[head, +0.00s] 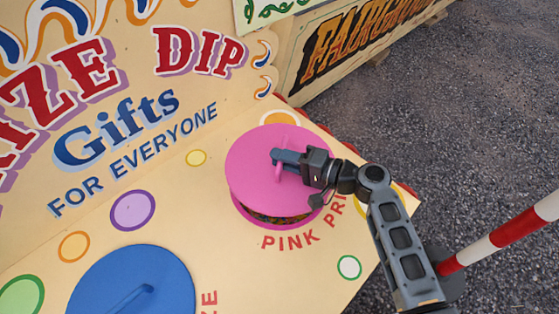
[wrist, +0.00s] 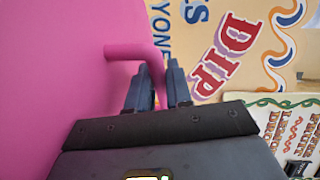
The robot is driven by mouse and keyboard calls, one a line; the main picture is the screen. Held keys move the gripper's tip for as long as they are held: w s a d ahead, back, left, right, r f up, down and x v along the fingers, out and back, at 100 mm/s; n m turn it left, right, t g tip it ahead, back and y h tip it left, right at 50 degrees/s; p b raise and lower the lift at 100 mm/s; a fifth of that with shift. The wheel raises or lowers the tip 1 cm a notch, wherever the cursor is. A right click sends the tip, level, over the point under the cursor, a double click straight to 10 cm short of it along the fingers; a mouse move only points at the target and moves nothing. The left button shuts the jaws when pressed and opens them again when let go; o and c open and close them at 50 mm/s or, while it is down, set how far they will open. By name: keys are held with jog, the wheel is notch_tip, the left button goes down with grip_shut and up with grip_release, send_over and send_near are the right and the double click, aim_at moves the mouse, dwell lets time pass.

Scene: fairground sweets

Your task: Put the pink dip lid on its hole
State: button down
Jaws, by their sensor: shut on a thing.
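The pink dip lid (head: 250,160) is a round disc with a bar handle (wrist: 135,52) on top. My gripper (head: 282,158) is shut on that handle, and both fingers (wrist: 162,85) show around it in the wrist view. The lid sits over the pink-rimmed hole (head: 262,222). It does not lie flat: a dark gap with multicoloured contents shows along its near edge. The far edge of the hole is hidden under the lid. Red lettering starting "PINK PRI" (head: 290,238) runs beside the hole, partly hidden by my arm.
A blue lid (head: 100,290) with a handle lies at the lower left of the cream counter. The painted back board (head: 130,60) stands behind. A red and white striped pole (head: 505,235) is at the right, over gravel ground (head: 470,110).

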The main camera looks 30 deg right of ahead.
aim_at(283, 175)
jog(key=shift+s+a+r+n+g+y+b, duration=0.1)
jog(key=shift+a+r+n+g+y+b, duration=0.1)
jog(key=shift+r+n+g+y, duration=0.3)
jog(key=shift+a+r+n+g+y+b, duration=0.1)
jog(key=shift+r+n+g+y+b, duration=0.15)
jog(key=shift+n+y, duration=0.35)
jog(key=f+b, duration=0.4)
jog(key=f, duration=0.1)
jog(key=f+b, duration=0.2)
jog(key=f, duration=0.1)
jog(key=shift+w+f+b, duration=0.15)
jog(key=shift+w+b, duration=0.1)
jog(key=shift+b, duration=0.1)
jog(key=shift+s+d, duration=0.15)
jog(key=shift+d, duration=0.15)
jog(key=shift+f+b, duration=0.5)
jog(key=shift+f, duration=0.05)
dwell(0.3)
jog(key=c, duration=0.9)
grip_release()
jog(key=shift+c, duration=0.2)
jog(key=shift+p+v, duration=0.35)
jog(key=shift+v, duration=3.55)
